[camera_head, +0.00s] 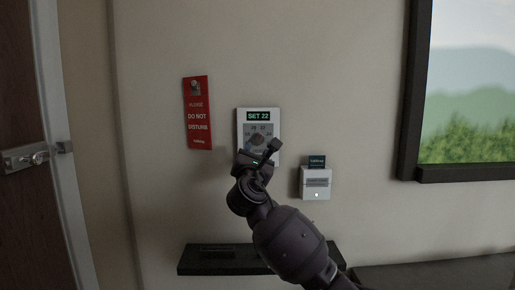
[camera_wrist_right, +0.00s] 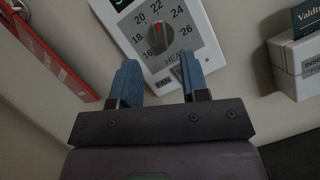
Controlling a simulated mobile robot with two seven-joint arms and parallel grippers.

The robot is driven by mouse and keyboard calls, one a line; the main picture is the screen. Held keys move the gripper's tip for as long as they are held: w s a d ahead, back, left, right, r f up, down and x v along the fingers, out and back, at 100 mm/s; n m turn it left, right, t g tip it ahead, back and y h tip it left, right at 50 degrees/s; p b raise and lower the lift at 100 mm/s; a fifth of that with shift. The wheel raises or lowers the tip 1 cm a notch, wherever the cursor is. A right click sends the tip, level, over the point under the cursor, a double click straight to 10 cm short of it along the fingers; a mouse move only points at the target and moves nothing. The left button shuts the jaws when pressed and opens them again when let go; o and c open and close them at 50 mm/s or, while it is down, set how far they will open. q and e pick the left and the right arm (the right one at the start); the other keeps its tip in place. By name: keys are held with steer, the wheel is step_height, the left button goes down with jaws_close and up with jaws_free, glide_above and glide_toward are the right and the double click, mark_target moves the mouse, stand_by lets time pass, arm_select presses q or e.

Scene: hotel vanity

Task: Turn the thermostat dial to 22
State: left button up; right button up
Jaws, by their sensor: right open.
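The white thermostat (camera_head: 274,113) is on the wall, with a "SET 22" label or display at its top. Its dark round dial (camera_wrist_right: 160,38) shows in the right wrist view, ringed by numbers from 16 to 26. A red mark runs along the dial; its upper end seems to lie near 22, but the exact reading is hard to tell. My right gripper (camera_head: 259,151) is open in front of the thermostat's lower part. In the wrist view, its two blue fingers (camera_wrist_right: 160,80) are apart and below the dial, with nothing between them. My left gripper is not in view.
A red do-not-disturb sign (camera_head: 197,115) hangs left of the thermostat. A white card holder (camera_head: 316,184) with a dark card is at its lower right. A dark shelf (camera_head: 215,262) juts out below. A framed picture (camera_head: 470,95) is at the right, a door (camera_head: 22,120) at the left.

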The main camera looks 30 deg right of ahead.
steer(key=shift+v, duration=2.25)
